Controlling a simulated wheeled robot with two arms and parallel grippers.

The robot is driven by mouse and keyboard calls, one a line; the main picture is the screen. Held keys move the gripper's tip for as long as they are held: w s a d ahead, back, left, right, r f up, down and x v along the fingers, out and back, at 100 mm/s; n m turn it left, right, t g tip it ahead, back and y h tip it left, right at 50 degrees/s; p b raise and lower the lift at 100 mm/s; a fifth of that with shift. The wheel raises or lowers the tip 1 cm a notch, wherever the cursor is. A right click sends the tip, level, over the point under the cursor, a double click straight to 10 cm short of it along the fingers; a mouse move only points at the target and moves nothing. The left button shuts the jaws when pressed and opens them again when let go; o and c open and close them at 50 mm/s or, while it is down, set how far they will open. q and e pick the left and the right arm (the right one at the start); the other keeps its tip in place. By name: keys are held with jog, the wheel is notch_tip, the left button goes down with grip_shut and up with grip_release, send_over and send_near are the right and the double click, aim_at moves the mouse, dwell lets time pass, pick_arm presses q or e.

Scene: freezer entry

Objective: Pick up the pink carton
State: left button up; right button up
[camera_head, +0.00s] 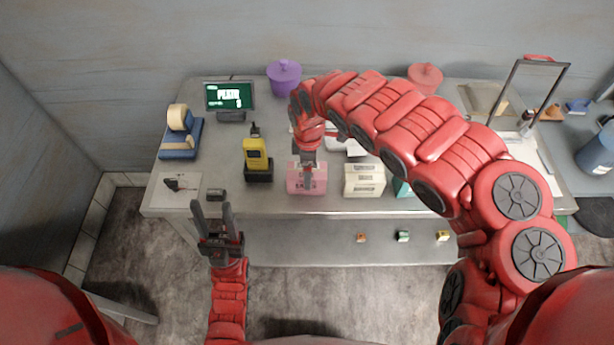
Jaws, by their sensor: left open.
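The pink carton (319,186) stands on the metal table in the head view, a little left of the table's middle. My right arm arches over from the right, and its gripper (307,182) points down at the carton. Its fingers overlap the carton's front and hide part of it. I cannot tell whether they touch the carton or how far they are apart. My left gripper (211,207) is open and empty at the table's front edge, left of the carton, with its two dark fingers pointing away from me.
A cream carton (364,180) stands close right of the pink one. A yellow handheld device in a dark stand (257,160) is on its left. A tape dispenser (181,133), a screen (229,97) and purple (284,78) and red (425,79) pots stand farther back.

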jog(key=f, duration=0.3)
jog(key=shift+s+a+f+p, duration=0.1)
jog(key=shift+s+a+p, duration=0.15)
jog(key=shift+a+p, duration=0.05)
jog(key=shift+w+d+f, duration=0.1)
jog(key=shift+f, duration=0.15)
jog(key=shift+c, duration=0.2)
grip_shut()
